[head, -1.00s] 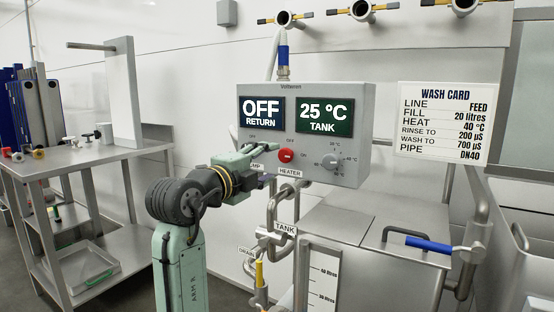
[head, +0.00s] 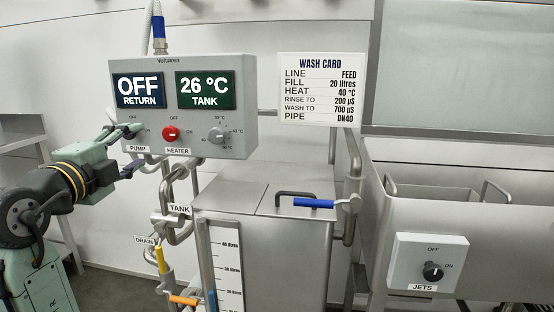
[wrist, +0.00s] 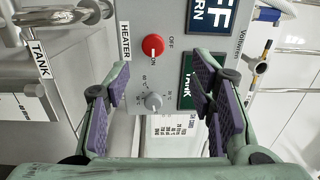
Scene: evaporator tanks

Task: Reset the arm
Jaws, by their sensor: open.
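My gripper (head: 130,150) is at the left edge of the head view, in front of the lower left of the grey control box (head: 245,130), partly covering the pump knob. In the wrist view my gripper (wrist: 162,82) is open and empty, its purple-padded fingers spread apart. Beyond the fingers are the red heater knob (wrist: 152,45) and the grey temperature dial (wrist: 153,101). The heater knob's white mark appears to point toward ON. The box's displays read OFF RETURN (head: 138,90) and 26 °C TANK (head: 205,91).
A wash card (head: 322,90) hangs on the wall. A jets switch box (head: 428,262) is on the right basin.

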